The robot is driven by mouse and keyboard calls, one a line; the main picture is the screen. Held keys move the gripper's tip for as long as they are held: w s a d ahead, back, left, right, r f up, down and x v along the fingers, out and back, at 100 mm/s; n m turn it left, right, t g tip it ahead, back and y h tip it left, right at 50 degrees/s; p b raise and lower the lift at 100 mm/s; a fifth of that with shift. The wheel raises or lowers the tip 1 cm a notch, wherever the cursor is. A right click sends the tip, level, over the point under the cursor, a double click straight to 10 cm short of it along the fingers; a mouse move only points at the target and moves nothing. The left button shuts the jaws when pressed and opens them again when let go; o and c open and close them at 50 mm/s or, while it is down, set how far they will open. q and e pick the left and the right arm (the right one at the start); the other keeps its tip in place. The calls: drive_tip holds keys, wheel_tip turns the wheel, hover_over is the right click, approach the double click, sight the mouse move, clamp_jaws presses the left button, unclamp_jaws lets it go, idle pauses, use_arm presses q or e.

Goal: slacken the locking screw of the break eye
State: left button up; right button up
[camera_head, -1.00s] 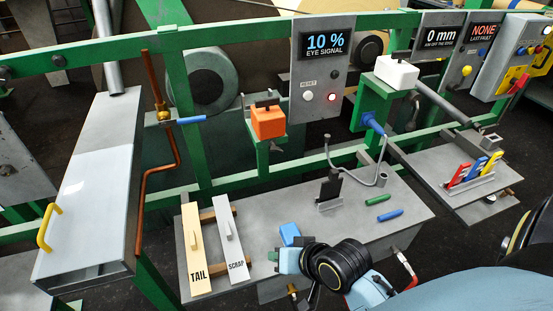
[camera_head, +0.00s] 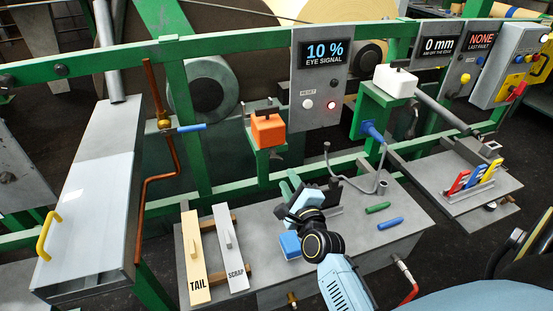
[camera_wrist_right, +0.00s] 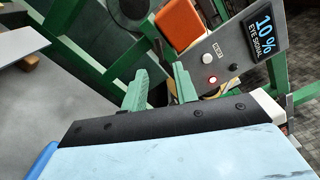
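An orange box (camera_head: 267,129) sits on a green bracket on the frame, left of the eye signal panel (camera_head: 322,75), which reads 10 %. A white box (camera_head: 395,82) sits on another green bracket, with a blue knob (camera_head: 372,132) below it. I cannot tell for certain which box is the break eye; its locking screw is not clear. My right gripper (camera_head: 290,184) is above the bench, below the orange box and apart from it. In the right wrist view its green fingers (camera_wrist_right: 160,78) are apart and empty, with the orange box (camera_wrist_right: 181,22) beyond. My left gripper is out of view.
The grey bench (camera_head: 355,228) carries the TAIL board (camera_head: 194,255), the SCRAP board (camera_head: 229,245), a blue block (camera_head: 290,244), a green pen (camera_head: 378,208) and a blue pen (camera_head: 390,223). A black holder stands behind my right gripper. A copper pipe (camera_head: 143,210) runs down at the left.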

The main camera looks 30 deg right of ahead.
sight(277, 160)
drive_tip(key=x, duration=1)
drive_tip(key=shift+w, duration=0.15)
clamp_jaws()
